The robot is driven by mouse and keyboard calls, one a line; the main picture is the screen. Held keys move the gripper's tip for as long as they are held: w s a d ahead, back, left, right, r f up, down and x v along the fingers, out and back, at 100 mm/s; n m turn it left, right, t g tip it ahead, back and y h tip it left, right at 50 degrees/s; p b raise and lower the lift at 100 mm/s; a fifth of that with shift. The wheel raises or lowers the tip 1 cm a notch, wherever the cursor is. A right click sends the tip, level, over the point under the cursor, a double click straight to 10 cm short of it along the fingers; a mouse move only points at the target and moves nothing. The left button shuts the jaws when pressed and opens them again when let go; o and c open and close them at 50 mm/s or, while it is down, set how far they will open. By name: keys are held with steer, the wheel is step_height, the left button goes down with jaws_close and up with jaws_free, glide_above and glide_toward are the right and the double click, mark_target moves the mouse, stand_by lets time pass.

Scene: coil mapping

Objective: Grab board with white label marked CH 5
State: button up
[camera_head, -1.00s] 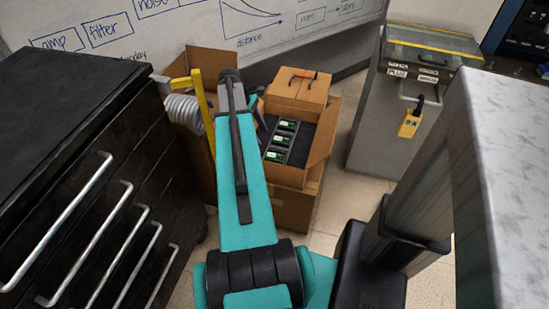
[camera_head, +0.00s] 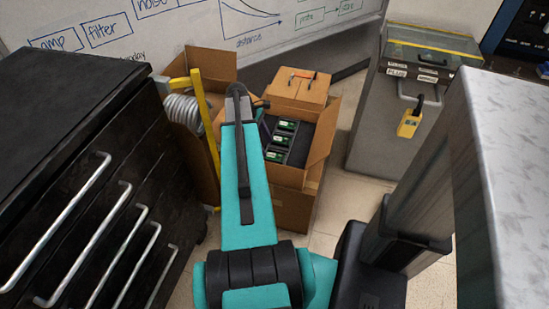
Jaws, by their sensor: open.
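Several green boards with white labels sit in a dark rack inside an open cardboard box (camera_head: 322,142). They form a column: a top board (camera_head: 288,125), a middle board (camera_head: 283,140) and a bottom board (camera_head: 276,156). The label writing is too small to read, so I cannot tell which is CH 5. My teal arm rises from the bottom centre and ends just left of the boards, covering the box's left side. A small dark part of my arm shows at its far right side. I cannot make out my gripper; it is hidden behind the arm.
A closed cardboard box (camera_head: 298,88) stands behind the boards. A yellow post (camera_head: 206,140) and a grey coiled hose (camera_head: 183,110) are left of my arm. A black drawer cabinet (camera_head: 90,190) fills the left; a grey bin (camera_head: 385,125) stands right. Floor is clear between box and bin.

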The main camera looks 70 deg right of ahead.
mark_target(271, 155)
steer(key=shift+x, duration=2.3)
steer(key=shift+s, duration=0.1)
steer(key=c, duration=0.8)
steer(key=shift+r, duration=0.2)
steer(key=shift+r, duration=4.9)
